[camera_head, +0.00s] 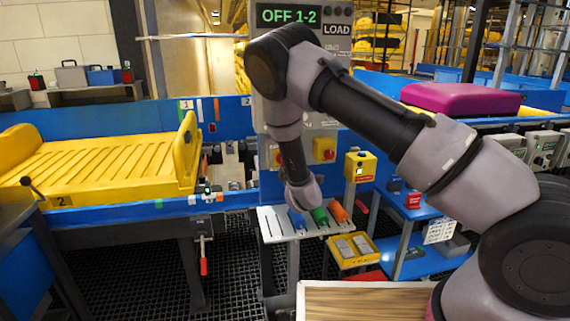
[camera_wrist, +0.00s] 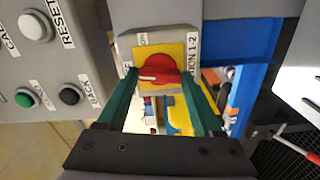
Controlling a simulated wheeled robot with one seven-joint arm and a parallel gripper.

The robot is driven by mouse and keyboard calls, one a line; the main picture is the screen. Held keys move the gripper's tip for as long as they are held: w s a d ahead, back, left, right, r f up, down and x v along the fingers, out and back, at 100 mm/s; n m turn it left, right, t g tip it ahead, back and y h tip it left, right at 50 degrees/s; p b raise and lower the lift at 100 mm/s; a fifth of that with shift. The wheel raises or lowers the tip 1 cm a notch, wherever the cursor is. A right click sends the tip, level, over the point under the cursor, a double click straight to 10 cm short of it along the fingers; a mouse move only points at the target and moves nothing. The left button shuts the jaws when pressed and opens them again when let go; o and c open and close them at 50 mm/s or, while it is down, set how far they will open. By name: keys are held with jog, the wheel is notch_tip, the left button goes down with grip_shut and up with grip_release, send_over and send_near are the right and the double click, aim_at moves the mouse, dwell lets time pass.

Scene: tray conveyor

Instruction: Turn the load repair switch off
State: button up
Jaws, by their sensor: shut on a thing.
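In the wrist view, my gripper (camera_wrist: 160,77) has its two dark green fingers on either side of a red rotary switch (camera_wrist: 158,69) and is shut on it. The switch sits on a yellow plate, with a label partly reading "TION 1-2" on its right. In the head view, the grey panel (camera_head: 262,60) carries a "LOAD" label (camera_head: 337,30) and a display (camera_head: 288,15) with green text "OFF 1-2". A red switch on a yellow box (camera_head: 325,150) shows right of my wrist. My fingers are hidden there.
In the wrist view, a control box with a RESET button (camera_wrist: 36,26) and a BACK button (camera_wrist: 69,95) is close on the left. In the head view, a ribbed yellow tray (camera_head: 95,165) lies left. A rack with coloured handles (camera_head: 338,212) stands below my wrist.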

jog(key=shift+n, duration=1.1)
jog(key=o, duration=1.4)
jog(key=shift+c, duration=0.2)
jog(key=v, duration=1.1)
jog(key=shift+w, duration=0.1)
